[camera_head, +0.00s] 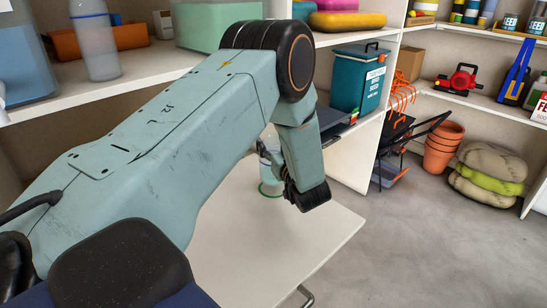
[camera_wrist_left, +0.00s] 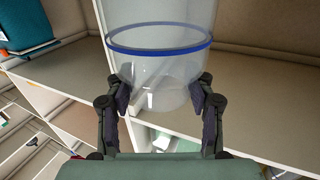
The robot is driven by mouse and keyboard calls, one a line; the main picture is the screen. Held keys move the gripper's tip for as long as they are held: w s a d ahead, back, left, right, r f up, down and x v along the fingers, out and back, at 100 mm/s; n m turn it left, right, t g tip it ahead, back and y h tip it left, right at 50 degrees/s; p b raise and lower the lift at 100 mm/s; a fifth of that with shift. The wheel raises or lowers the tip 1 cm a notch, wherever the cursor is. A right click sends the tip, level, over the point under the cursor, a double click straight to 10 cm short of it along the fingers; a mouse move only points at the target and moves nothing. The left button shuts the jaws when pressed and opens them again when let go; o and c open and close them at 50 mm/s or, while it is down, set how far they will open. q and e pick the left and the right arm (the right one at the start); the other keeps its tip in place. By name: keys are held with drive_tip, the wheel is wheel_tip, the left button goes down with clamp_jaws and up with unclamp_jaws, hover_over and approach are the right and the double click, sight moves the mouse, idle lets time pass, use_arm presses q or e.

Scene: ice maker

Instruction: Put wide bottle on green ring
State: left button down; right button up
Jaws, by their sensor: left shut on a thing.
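The wide bottle (camera_wrist_left: 160,72) is clear with a blue band, and it fills the top middle of the left wrist view between my left gripper's fingers. My left gripper (camera_wrist_left: 165,100) is shut on it, with one finger on each side. In the head view, my left gripper (camera_head: 296,192) is low over the white table, and part of the clear bottle (camera_head: 267,158) shows beside it, mostly hidden by my arm. I cannot tell whether the bottle touches the table. My right gripper is not in view.
The white table (camera_head: 300,240) is clear in front of the gripper. Shelves stand behind it, with a teal bird seed bin (camera_head: 359,82) and a clear bottle (camera_head: 95,40). Orange pots (camera_head: 442,148) and stacked sacks (camera_head: 490,170) are at the right.

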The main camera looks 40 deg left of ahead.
use_arm(q)
drive_tip(key=shift+w+f+b, duration=0.15)
drive_tip(key=shift+f+b, duration=0.45)
drive_tip(key=shift+f, duration=1.2)
drive_tip(key=shift+c, duration=2.4)
unclamp_jaws()
drive_tip(key=shift+f, duration=0.1)
drive_tip(key=shift+d+r, duration=0.15)
drive_tip(key=shift+r, duration=0.05)
drive_tip(key=p+v, duration=0.2)
drive_tip(key=v, duration=1)
drive_tip(key=shift+p, duration=0.3)
